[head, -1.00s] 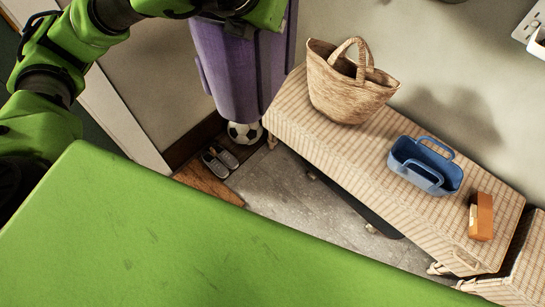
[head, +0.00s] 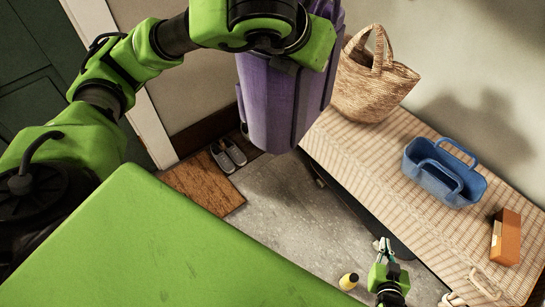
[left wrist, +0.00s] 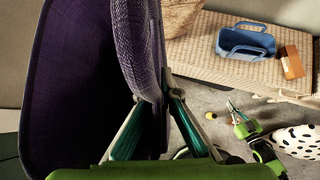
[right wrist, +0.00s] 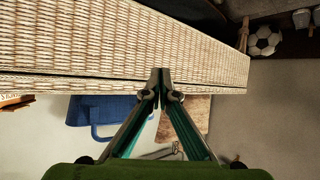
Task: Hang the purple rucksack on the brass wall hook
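The purple rucksack (head: 272,110) hangs upright in the air below my left gripper, in front of the wall left of the bench. My left gripper's tips are hidden in the head view. I see no brass wall hook in any view now.
The wicker bench (head: 400,165) carries a straw basket (head: 375,85), a blue tote (head: 440,180) and an orange box (head: 506,237). A yellow bottle (head: 348,281), grey shoes (head: 228,155) and a brown mat (head: 203,188) are on the floor. A football (right wrist: 264,41) shows in the right wrist view.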

